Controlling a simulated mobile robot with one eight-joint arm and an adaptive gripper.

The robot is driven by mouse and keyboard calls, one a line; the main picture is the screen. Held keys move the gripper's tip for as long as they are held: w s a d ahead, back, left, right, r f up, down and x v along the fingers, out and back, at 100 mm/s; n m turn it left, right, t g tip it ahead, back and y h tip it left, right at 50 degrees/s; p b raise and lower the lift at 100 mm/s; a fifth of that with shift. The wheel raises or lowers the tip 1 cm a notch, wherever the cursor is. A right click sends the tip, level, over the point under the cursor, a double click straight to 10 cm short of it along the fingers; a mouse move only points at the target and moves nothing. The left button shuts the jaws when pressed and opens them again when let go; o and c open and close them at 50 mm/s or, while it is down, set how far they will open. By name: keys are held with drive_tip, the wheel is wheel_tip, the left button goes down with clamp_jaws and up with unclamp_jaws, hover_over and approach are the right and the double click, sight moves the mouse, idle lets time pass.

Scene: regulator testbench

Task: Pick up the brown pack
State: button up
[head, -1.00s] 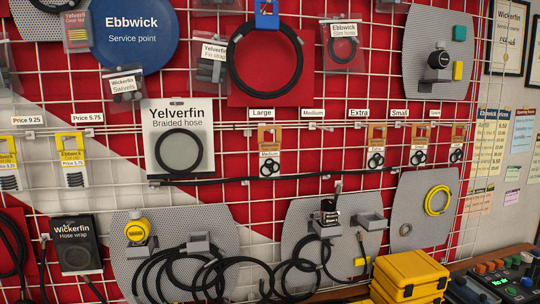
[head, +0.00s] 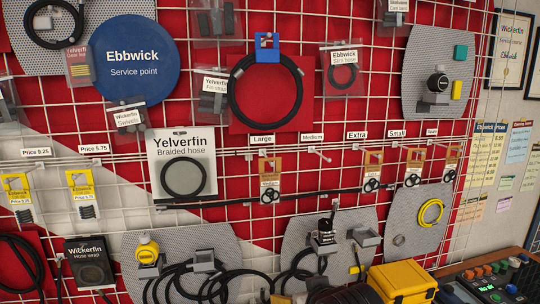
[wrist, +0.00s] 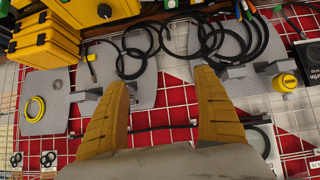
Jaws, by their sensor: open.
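Several brown packs hang on hooks in a row across the wire grid in the head view: one under the Large label (head: 270,180), one under Extra (head: 372,171), one under Small (head: 414,166) and one farther right (head: 451,161). Each is a brown card with black rings below. The hook under Medium (head: 317,152) is bare. In the wrist view, two pack bottoms with black rings (wrist: 48,160) show at the lower left edge. My gripper (wrist: 163,80) has its yellow fingers wide apart with nothing between them. It faces the grid, away from the packs.
A yellow case (head: 402,279) stands at the lower right beside a control panel (head: 495,283). Black hose loops (head: 190,282) hang along the lower grid. A Braided hose pack (head: 182,165) hangs left of the brown packs. A black bar (head: 240,202) runs below them.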

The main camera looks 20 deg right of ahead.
sight(271, 178)
drive_tip(key=w+a+r+t+p, duration=0.1)
drive_tip(key=w+r+p, duration=0.3)
drive_tip(key=r+p, duration=0.3)
drive_tip(key=w+r+t+p, duration=0.2)
drive_tip(key=w+r+p, duration=0.2)
drive_tip(key=r, duration=0.4)
drive_tip(key=w+a+r+t+p, duration=0.1)
drive_tip(key=w+r+p, duration=0.2)
drive_tip(key=r+p, duration=0.4)
drive_tip(key=x, duration=0.2)
drive_tip(key=b+x, duration=0.1)
drive_tip(key=r+x, duration=0.1)
drive_tip(key=x, duration=0.1)
drive_tip(key=shift+w+f, duration=0.1)
drive_tip(key=shift+w, duration=0.35)
drive_tip(key=shift+d+p+x, duration=0.15)
drive_tip(key=shift+x, duration=1.25)
drive_tip(key=shift+d+p+x, duration=0.1)
drive_tip(key=shift+p+x, duration=0.05)
drive_tip(key=shift+x, duration=1.2)
drive_tip(key=shift+s, duration=0.15)
drive_tip(key=c, duration=1)
